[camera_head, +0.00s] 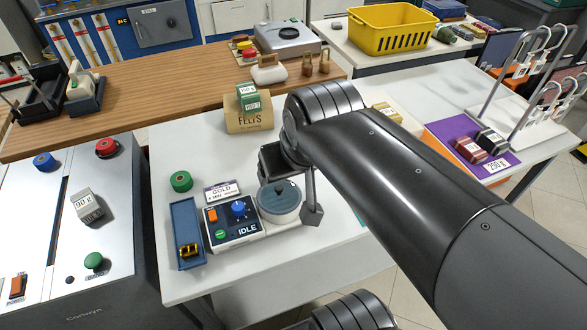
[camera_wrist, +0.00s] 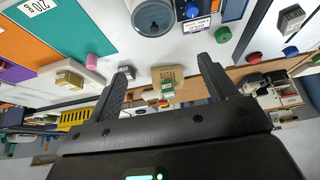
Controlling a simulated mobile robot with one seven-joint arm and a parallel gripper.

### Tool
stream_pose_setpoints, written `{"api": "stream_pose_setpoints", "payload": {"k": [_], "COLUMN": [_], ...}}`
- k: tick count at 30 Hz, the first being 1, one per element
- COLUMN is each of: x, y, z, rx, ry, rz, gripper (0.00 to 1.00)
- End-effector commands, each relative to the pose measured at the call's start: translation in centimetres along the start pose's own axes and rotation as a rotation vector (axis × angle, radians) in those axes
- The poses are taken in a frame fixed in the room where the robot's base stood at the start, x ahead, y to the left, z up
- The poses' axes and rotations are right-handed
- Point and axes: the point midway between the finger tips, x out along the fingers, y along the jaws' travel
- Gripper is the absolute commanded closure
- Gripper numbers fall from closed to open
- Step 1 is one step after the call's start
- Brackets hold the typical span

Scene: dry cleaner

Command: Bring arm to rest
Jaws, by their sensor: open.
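My black arm reaches from the lower right of the head view over the white table (camera_head: 190,145). Its end, my gripper (camera_head: 297,195), hangs above the table near a grey round pot with a blue-grey lid (camera_head: 279,200). One finger shows beside the pot, and the arm hides part of the gripper. In the wrist view my gripper (camera_wrist: 163,68) has its two fingers wide apart with nothing held between them. A tan FELTS box (camera_wrist: 167,72) with a green block (camera_wrist: 168,85) shows beyond the gap. The pot (camera_wrist: 156,17) is at the top.
A control box marked IDLE (camera_head: 234,221), a blue tray (camera_head: 185,230) and a green spool (camera_head: 181,181) stand left of the pot. A wooden counter (camera_head: 160,80) runs behind. A yellow basket (camera_head: 393,32) and a white rack (camera_head: 530,80) are at the right.

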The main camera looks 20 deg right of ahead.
Motion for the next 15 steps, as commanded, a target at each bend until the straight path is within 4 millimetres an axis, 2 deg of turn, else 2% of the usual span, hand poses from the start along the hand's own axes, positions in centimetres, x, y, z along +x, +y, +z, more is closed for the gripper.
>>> {"api": "stream_pose_setpoints", "payload": {"k": [1,5,15], "x": [-0.1,0.0,0.0], "y": [0.3,0.5,0.6], "z": [0.8,1.7,1.8], "rx": [0.006,0.01,0.01], "ry": [0.004,0.005,0.004], "rz": [0.005,0.01,0.01], "gripper": [0.22,0.22,0.22]}}
